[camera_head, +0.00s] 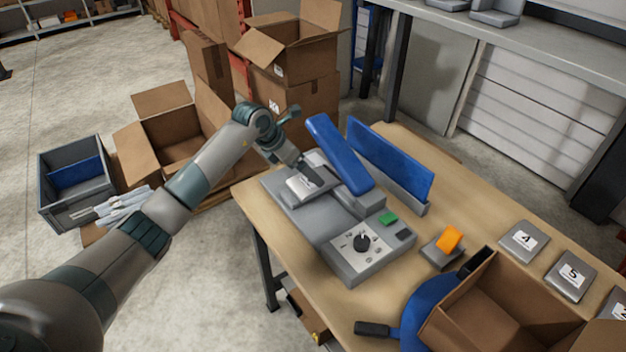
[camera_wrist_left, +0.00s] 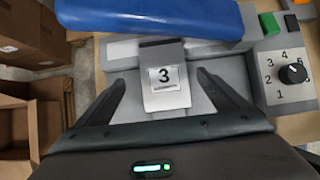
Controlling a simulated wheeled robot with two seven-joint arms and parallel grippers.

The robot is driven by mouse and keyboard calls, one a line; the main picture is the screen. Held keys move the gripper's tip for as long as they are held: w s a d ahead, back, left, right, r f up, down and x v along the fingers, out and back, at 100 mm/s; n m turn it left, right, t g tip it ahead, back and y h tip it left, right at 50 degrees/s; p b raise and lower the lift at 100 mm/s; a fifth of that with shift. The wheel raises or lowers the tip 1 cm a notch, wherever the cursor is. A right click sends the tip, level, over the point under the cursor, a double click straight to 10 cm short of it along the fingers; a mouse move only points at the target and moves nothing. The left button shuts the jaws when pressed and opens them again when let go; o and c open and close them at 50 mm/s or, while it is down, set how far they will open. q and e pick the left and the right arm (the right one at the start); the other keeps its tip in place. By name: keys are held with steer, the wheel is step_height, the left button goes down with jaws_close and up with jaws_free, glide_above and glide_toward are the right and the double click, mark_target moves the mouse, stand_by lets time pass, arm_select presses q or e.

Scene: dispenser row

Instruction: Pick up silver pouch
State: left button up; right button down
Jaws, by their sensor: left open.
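A silver pouch with a white label reading 3 (camera_wrist_left: 166,98) lies on the grey bed of a sealing machine, below its blue raised arm; it also shows in the head view (camera_head: 303,187). My left gripper (camera_wrist_left: 163,82) is open, with one dark finger on each side of the pouch and a visible gap to each of its edges. In the head view my left gripper (camera_head: 312,172) is over the pouch and hides part of it. Whether the fingers touch the bed cannot be told. My right gripper is not in view.
The machine has a blue lever arm (camera_head: 338,152) and a numbered dial (camera_head: 362,242). A blue panel (camera_head: 390,165) stands behind it. Silver plates labelled 4 (camera_head: 524,240) and 5 (camera_head: 571,273), an orange block (camera_head: 450,238) and an open carton (camera_head: 478,298) are to the right.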

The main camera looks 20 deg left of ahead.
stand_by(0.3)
arm_select(q)
steer(key=shift+w+d+f+p, duration=0.15)
steer(key=shift+d+f+p, duration=0.25)
steer(key=shift+p, duration=0.25)
steer(key=p+x, duration=0.1)
steer(key=x, duration=0.2)
steer(key=shift+p, duration=0.3)
steer(key=shift+w+d+f, duration=0.1)
steer(key=shift+d+f, duration=0.05)
steer(key=shift+f, duration=0.45)
steer(key=c, duration=1.2)
